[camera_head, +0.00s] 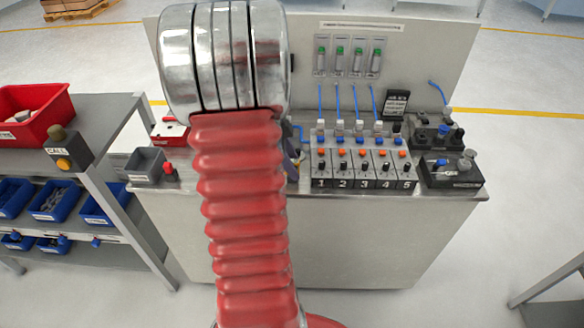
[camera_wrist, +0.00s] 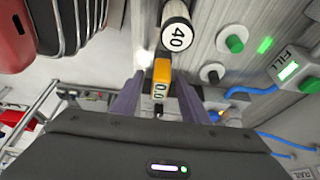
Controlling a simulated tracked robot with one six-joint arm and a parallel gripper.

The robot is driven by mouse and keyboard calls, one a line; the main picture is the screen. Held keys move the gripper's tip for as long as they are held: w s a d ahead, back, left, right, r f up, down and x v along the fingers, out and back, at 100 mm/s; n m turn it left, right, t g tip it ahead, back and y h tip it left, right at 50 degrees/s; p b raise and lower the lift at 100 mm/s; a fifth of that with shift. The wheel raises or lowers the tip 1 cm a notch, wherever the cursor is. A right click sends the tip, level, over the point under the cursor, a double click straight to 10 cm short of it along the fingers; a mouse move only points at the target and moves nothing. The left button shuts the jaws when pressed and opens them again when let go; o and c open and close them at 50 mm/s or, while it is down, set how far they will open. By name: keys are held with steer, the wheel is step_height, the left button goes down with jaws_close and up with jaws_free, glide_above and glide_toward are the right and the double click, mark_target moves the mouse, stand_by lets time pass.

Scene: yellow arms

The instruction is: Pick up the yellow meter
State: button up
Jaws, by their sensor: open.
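The yellow meter (camera_wrist: 161,90) shows in the wrist view as a small orange-yellow box with a dark display, close in front of my gripper. My gripper (camera_wrist: 159,77) is open, with one dark finger on each side of the meter. I cannot tell whether either finger touches it. In the head view my red arm hides the meter and most of my gripper; only a dark sliver shows beside the arm.
A white cylinder marked 40 (camera_wrist: 176,36) stands just beyond the meter. Green knobs (camera_wrist: 234,44) and blue tubes are to its right. The bench holds a numbered valve block (camera_head: 362,170), a grey bin (camera_head: 146,165) and a black fixture (camera_head: 452,172).

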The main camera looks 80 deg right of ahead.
steer(key=shift+c, duration=0.6)
jaws_close()
